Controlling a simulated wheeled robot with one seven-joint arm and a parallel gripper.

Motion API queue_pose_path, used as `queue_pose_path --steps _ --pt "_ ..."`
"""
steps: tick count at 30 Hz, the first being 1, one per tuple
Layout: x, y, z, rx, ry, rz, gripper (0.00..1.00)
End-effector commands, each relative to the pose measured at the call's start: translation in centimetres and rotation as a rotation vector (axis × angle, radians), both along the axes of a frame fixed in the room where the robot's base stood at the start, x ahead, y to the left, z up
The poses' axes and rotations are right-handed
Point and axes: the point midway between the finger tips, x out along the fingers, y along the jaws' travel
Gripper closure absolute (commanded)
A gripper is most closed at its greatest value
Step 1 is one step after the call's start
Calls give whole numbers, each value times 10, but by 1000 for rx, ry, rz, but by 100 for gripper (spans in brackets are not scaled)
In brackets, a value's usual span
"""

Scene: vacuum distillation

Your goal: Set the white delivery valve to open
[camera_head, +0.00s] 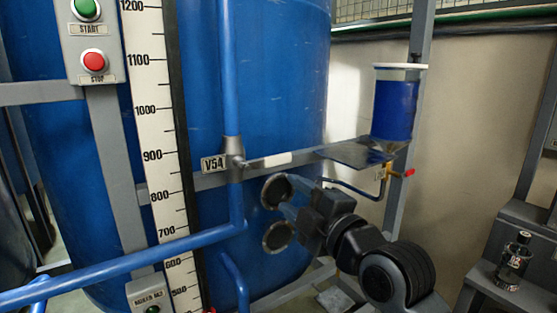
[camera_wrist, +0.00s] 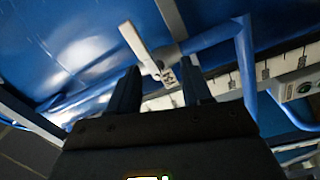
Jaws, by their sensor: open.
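The white delivery valve has a lever with a white grip (camera_head: 275,160) on a grey body (camera_head: 236,162), next to a V54 tag (camera_head: 213,163). The lever points right, crosswise to the vertical blue pipe (camera_head: 231,80). My gripper (camera_head: 277,214) is open and empty, below the lever and in front of the blue tank. In the wrist view, the white lever (camera_wrist: 138,46) shows beyond and between the fingers of my gripper (camera_wrist: 160,85), nearer the left finger. No contact with the lever is visible.
A large blue tank (camera_head: 275,75) stands behind the valve. A scale (camera_head: 152,115) and START/STOP panel (camera_head: 90,40) are left. A grey rail (camera_head: 200,181) runs behind the valve. A blue-filled hopper (camera_head: 393,108) with a red-handled valve (camera_head: 408,173) stands right.

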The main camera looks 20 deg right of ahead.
Motion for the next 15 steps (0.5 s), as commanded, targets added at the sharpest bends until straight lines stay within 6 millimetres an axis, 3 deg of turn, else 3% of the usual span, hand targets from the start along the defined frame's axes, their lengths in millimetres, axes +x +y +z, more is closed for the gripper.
queue_pose_path --steps 1,5,15 --pt "8 -8 14 -74 -6 3 51" --pt "20 -19 29 -222 -4 14 51" --pt "42 -21 38 -313 4 25 51"
